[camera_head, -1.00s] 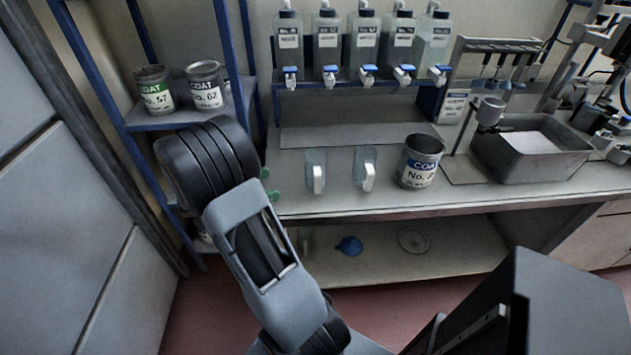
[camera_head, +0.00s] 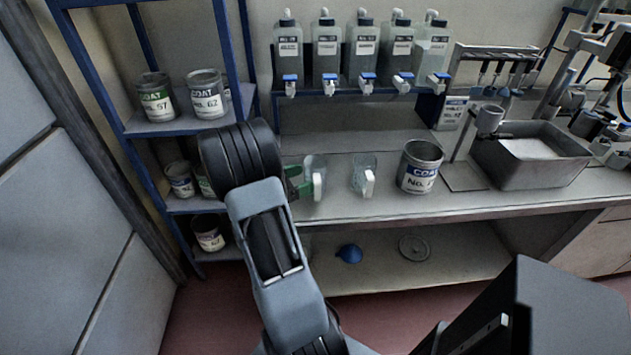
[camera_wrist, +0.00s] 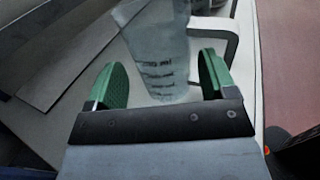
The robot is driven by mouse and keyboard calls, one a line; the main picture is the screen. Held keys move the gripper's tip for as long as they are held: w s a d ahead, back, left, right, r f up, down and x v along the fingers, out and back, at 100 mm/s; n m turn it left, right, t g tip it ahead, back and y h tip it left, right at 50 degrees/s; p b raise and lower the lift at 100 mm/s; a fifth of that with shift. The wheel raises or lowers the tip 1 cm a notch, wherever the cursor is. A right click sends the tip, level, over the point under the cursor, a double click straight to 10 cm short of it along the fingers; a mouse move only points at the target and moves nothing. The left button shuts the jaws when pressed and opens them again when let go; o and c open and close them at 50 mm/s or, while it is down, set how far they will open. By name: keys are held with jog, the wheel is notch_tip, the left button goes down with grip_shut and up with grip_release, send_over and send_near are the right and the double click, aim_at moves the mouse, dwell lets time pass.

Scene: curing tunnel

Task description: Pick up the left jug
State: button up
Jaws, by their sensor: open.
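The left jug (camera_head: 315,172) is a clear measuring jug with a white handle, upright on the bench near its front edge. My gripper (camera_head: 300,181) has green fingertips and reaches the left jug from its left side. In the wrist view, the jug (camera_wrist: 158,50) stands between the two spread green fingers of my gripper (camera_wrist: 162,82), with its printed marks facing me and its handle to the right. A gap shows beside each finger, so the gripper is open. A second clear jug (camera_head: 363,173) with a white handle stands to the right.
A grey COAT can (camera_head: 419,166) stands right of the jugs, then a metal basin (camera_head: 530,175). Several bottles with blue taps (camera_head: 367,55) line the raised shelf behind. A blue-framed rack (camera_head: 180,123) with cans stands at the left, close to my arm.

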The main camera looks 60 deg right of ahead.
aim_at(306, 178)
jog(key=shift+x, duration=1.85)
jog(key=shift+f, duration=0.1)
jog(key=c, duration=0.7)
